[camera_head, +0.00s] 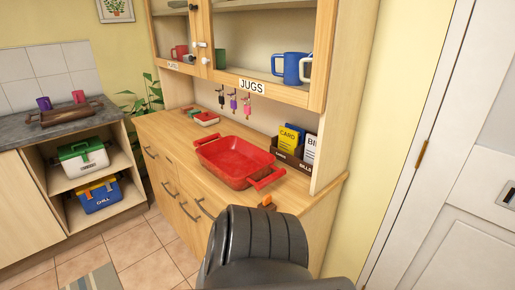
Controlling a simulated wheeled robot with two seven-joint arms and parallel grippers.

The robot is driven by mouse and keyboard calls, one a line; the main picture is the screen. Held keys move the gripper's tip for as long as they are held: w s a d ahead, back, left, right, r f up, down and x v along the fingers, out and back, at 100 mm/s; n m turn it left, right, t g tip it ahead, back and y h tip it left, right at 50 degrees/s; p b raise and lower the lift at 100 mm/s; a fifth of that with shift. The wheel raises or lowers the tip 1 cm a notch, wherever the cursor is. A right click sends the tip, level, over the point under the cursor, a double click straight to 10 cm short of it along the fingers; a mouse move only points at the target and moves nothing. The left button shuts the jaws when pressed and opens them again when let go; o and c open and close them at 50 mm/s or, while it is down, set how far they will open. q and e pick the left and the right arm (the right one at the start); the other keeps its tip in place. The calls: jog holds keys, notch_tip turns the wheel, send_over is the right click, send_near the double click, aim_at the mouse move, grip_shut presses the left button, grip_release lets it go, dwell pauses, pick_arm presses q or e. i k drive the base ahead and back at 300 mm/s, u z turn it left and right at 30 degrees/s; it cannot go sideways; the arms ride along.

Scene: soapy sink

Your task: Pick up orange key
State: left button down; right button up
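A small orange thing (267,200), perhaps the orange key, shows at the front edge of the wooden dresser top, just above my dark arm. It is too small, and too much of it is hidden, to tell its shape or whether it is held. My dark arm covers the bottom middle of the view and hides the dresser's front right part. No gripper fingers can be made out. Several small keys hang on hooks under the JUGS shelf: a dark one (221,97), a purple one (233,102) and a pink one (247,106).
A red roasting tray (237,161) fills the middle of the dresser top (165,125). A box (290,160) with cards and bills stands at the back right. A blue jug (291,68) sits on the shelf above. A white door is at the right.

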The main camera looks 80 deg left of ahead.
aim_at(266, 198)
jog(key=u, duration=2.6)
